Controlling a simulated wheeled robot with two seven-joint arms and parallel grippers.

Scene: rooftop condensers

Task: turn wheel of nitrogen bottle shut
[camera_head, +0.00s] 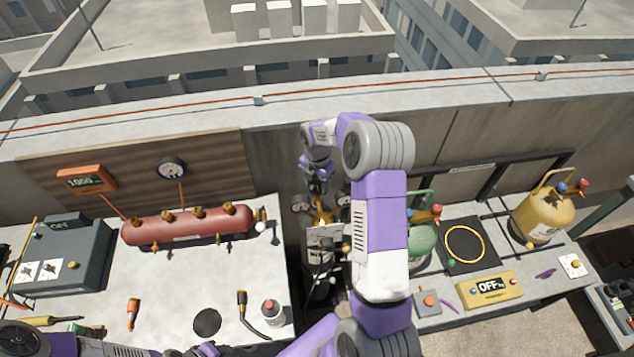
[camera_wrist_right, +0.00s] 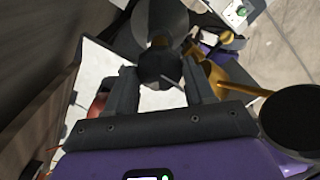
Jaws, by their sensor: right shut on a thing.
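The nitrogen bottle (camera_head: 318,290) stands upright in the gap between the two benches, partly hidden by my right arm. Its brass regulator (camera_head: 322,215) has a gauge (camera_head: 300,204) on the left and another on the right. My right gripper (camera_head: 318,186) reaches down onto the bottle's top from above. In the right wrist view its two fingers stand either side of the dark wheel (camera_wrist_right: 160,67) and are shut on it. In the head view the wheel is hidden by the gripper. My left gripper (camera_head: 205,350) shows only partly at the bottom edge, its jaws unclear.
The left bench holds a red manifold cylinder (camera_head: 188,225), a grey case (camera_head: 62,258), a small bottle (camera_head: 272,311) and tools. The right bench holds a green cylinder (camera_head: 421,244), a black scale (camera_head: 467,246), its OFF display (camera_head: 489,289) and a yellow cylinder (camera_head: 543,213). A parapet runs behind.

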